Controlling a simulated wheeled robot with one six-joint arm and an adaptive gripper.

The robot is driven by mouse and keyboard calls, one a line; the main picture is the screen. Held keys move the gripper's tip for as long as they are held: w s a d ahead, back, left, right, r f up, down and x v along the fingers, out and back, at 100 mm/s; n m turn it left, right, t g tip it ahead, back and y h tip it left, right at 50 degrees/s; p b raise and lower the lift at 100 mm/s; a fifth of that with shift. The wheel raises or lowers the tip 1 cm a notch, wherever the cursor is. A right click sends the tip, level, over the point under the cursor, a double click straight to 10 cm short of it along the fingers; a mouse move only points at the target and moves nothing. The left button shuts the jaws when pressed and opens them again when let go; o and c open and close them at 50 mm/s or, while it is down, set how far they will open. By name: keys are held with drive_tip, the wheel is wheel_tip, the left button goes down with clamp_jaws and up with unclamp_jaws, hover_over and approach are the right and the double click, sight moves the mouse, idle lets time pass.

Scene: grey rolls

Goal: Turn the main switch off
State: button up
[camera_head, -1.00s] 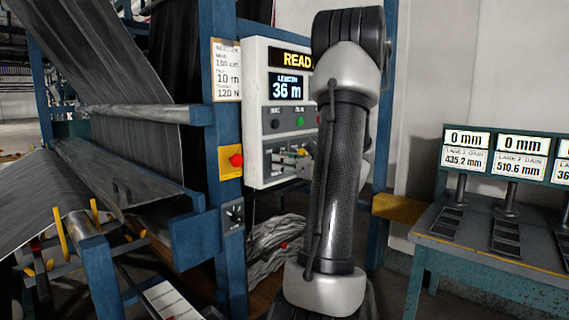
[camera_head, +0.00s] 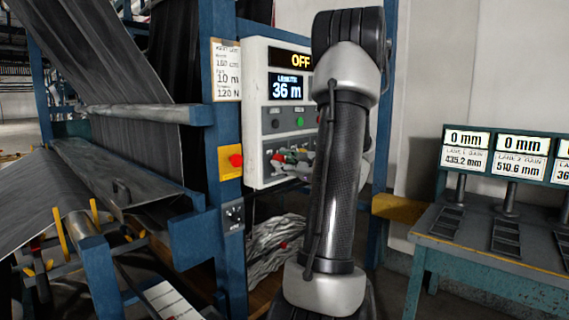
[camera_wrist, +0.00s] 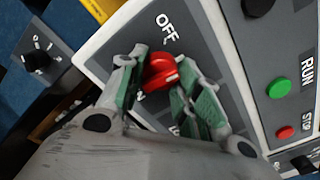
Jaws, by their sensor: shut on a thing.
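The main switch (camera_wrist: 162,71) is a red rotary knob on the grey panel face, with the word OFF printed above it in the wrist view. My gripper (camera_wrist: 158,84) has its two green-padded fingers closed on either side of the red knob. In the head view the gripper (camera_head: 292,158) is at the lower part of the control box (camera_head: 255,110), partly hidden by my arm.
A green RUN button (camera_wrist: 277,87) and a red STOP button (camera_wrist: 285,132) sit close beside the gripper. A yellow-backed red button (camera_head: 236,160) is on the blue post. A bench with gauges (camera_head: 505,225) stands at the right.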

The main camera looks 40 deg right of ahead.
drive_tip(key=n, duration=0.5)
drive_tip(key=shift+n, duration=0.3)
drive_tip(key=n, duration=0.4)
drive_tip(key=shift+n, duration=0.3)
drive_tip(key=o, duration=1)
drive_tip(key=s, duration=0.8)
drive_tip(key=s+d, duration=0.1)
drive_tip(key=s, duration=0.3)
